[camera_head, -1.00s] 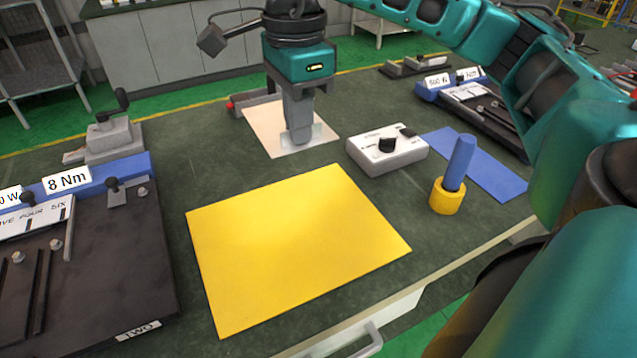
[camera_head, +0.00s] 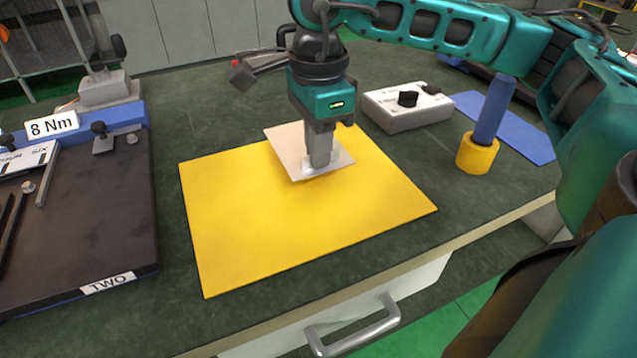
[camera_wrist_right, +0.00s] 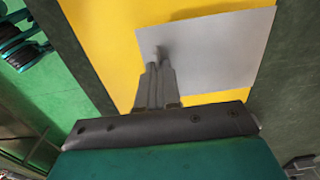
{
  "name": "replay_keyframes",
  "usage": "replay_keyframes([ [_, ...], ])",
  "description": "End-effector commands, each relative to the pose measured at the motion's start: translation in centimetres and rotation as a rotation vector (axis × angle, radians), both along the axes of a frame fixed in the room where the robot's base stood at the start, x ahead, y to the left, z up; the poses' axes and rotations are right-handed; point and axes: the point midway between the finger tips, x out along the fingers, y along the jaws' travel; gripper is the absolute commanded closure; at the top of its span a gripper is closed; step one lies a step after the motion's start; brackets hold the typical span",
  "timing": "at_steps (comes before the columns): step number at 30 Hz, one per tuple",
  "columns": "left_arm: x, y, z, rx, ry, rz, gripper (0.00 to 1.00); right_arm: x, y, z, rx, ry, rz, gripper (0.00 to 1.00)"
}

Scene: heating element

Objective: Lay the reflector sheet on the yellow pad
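The reflector sheet (camera_head: 285,147) is a pale, thin square. It is over the back right part of the yellow pad (camera_head: 240,230), with its far left corner reaching past the pad's back edge. My right gripper (camera_head: 312,168) points down at the sheet and is shut on a small raised part near its middle. In the right wrist view the sheet (camera_wrist_right: 225,50) shows grey, in front of the fingers (camera_wrist_right: 158,62), with yellow pad (camera_wrist_right: 90,25) around it. I cannot tell whether the sheet touches the pad or hovers just above. My left gripper is not in view.
A grey box with black knobs (camera_head: 408,107) stands close right of the gripper. A blue cylinder in a yellow ring (camera_head: 478,155) stands further right, beside a blue mat (camera_head: 535,135). A dark fixture plate (camera_head: 90,220) lies left of the pad. The pad's front is clear.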

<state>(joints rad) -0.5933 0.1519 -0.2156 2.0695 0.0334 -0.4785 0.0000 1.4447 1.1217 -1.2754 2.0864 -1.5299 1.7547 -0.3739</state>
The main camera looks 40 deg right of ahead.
Motion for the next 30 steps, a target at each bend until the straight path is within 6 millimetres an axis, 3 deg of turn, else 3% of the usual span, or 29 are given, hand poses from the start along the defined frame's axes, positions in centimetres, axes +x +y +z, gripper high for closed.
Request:
replay_keyframes([
  [11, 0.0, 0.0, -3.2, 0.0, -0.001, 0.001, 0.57, 0.0, 0.0, -4.4, 0.0, -0.001, 0.0, 1.0],
  [24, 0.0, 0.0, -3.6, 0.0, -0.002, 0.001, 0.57, 0.0, 0.0, -4.9, 0.0, -0.001, 0.0, 1.0],
  [30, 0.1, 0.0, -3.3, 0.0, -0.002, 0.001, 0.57, 0.0, 0.0, -4.7, 0.0, 0.0, 0.0, 0.77],
])
